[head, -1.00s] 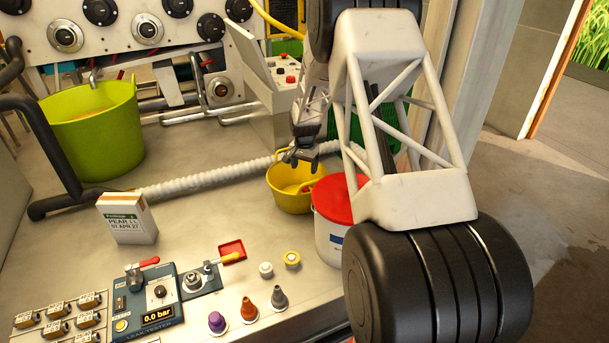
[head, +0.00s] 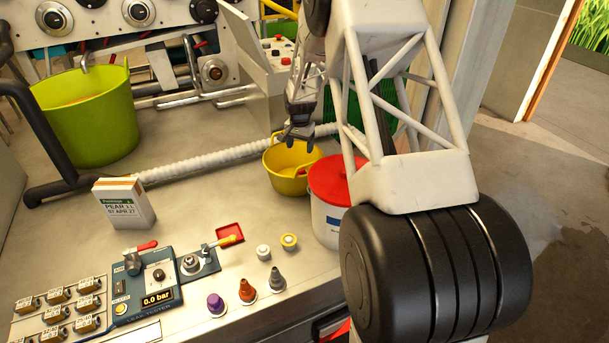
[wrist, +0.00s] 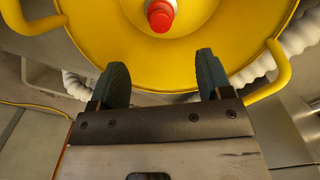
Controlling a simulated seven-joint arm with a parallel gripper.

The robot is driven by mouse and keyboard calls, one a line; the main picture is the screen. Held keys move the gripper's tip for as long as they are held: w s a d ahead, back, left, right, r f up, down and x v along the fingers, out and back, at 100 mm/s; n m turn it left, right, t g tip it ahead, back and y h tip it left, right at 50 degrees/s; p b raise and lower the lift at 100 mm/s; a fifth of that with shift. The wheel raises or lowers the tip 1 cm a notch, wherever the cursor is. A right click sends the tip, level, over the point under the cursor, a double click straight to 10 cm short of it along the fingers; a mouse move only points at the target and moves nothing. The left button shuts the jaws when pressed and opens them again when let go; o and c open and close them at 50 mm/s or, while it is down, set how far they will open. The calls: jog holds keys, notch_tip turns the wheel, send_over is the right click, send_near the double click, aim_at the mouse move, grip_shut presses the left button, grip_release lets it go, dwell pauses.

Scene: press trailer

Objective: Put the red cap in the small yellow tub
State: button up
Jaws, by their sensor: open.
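The small yellow tub (head: 283,183) stands on the bench beside a white bucket with a red lid. It fills the top of the wrist view (wrist: 105,45), with its handles at both sides. The red cap (wrist: 160,15) shows inside the tub's outline in the wrist view, near the top edge and partly cut off. My gripper (head: 298,143) is over the tub, pointing down. In the wrist view its two fingers (wrist: 163,75) are apart with nothing between them, and the cap is beyond them.
The red-lidded bucket (head: 328,221) stands close right of the tub. A ribbed white hose (head: 205,160) runs behind it. A green tub (head: 90,125), a carton (head: 126,204), a leak tester (head: 150,285) and several small fittings stand to the left and front.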

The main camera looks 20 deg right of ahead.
jog(key=s+a+r+n, duration=0.2)
jog(key=s+a+r, duration=0.3)
jog(key=s+r, duration=0.3)
jog(key=s+a+r+n+t, duration=0.1)
jog(key=s+a+r, duration=0.4)
jog(key=s+r, duration=0.3)
jog(key=s+a+r+n, duration=0.2)
jog(key=s+a+r, duration=0.3)
jog(key=s+r, duration=0.3)
jog(key=s+a+r+n, duration=0.1)
jog(key=s+a+n, duration=0.1)
jog(key=s, duration=1.2)
jog(key=s+a+r+n+t, duration=0.1)
jog(key=s+a, duration=0.4)
jog(key=s, duration=0.9)
jog(key=shift+r+n+t, duration=0.2)
jog(key=shift+n+t, duration=0.1)
jog(key=shift+n, duration=0.5)
jog(key=shift+s+a, duration=0.1)
